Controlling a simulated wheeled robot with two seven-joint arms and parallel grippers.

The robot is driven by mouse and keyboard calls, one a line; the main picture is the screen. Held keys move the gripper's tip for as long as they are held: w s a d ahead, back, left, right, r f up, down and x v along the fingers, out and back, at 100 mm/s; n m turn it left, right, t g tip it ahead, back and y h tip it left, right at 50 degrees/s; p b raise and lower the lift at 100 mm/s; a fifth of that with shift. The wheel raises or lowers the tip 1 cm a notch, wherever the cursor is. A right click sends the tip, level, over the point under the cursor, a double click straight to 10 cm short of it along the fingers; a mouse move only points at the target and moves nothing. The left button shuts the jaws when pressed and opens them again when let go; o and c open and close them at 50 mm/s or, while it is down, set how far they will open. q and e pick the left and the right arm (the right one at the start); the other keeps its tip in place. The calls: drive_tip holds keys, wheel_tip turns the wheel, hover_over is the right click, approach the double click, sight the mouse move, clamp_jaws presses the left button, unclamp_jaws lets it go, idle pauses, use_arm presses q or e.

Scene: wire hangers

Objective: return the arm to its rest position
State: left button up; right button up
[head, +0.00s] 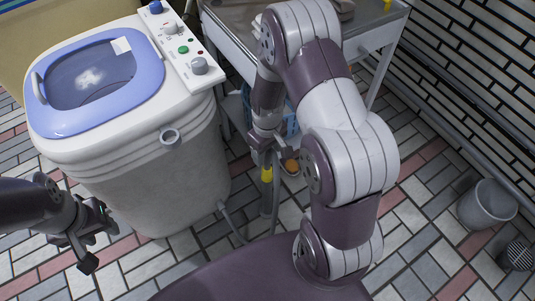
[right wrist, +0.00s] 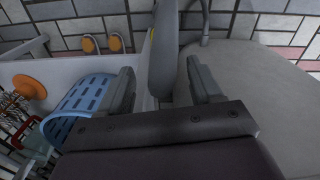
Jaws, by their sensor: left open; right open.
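My right gripper (head: 267,146) points down between the white washing machine and the metal cart, with my arm folded above it. It is open, and its two fingers (right wrist: 160,74) show apart in the right wrist view. A grey upright object with a yellow band (head: 266,178) is below it in the head view; in the right wrist view a grey shape (right wrist: 164,45) appears between the fingers. I cannot tell whether they touch it. My left gripper (head: 88,238) is open and empty over the floor at lower left. Thin wires (right wrist: 12,106), possibly hangers, show at the wrist view's left edge.
The washing machine (head: 150,185) with a blue-rimmed lid stands at left. The metal cart (head: 235,35) stands behind my right arm, with a blue basket (right wrist: 82,102) on its lower level. A grey bucket (head: 487,207) is at right.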

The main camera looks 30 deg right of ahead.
drive_tip(key=shift+r, duration=0.25)
idle(0.4)
drive_tip(key=s+a+r+m, duration=0.35)
drive_tip(key=s+r, duration=0.55)
drive_tip(key=r, duration=0.3)
wheel_tip(320, 180, up, 40)
drive_tip(key=a+n+t+p, duration=0.1)
drive_tip(key=p, duration=3.8)
drive_tip(key=shift+w+a+r, duration=0.15)
drive_tip(key=shift+a, duration=0.25)
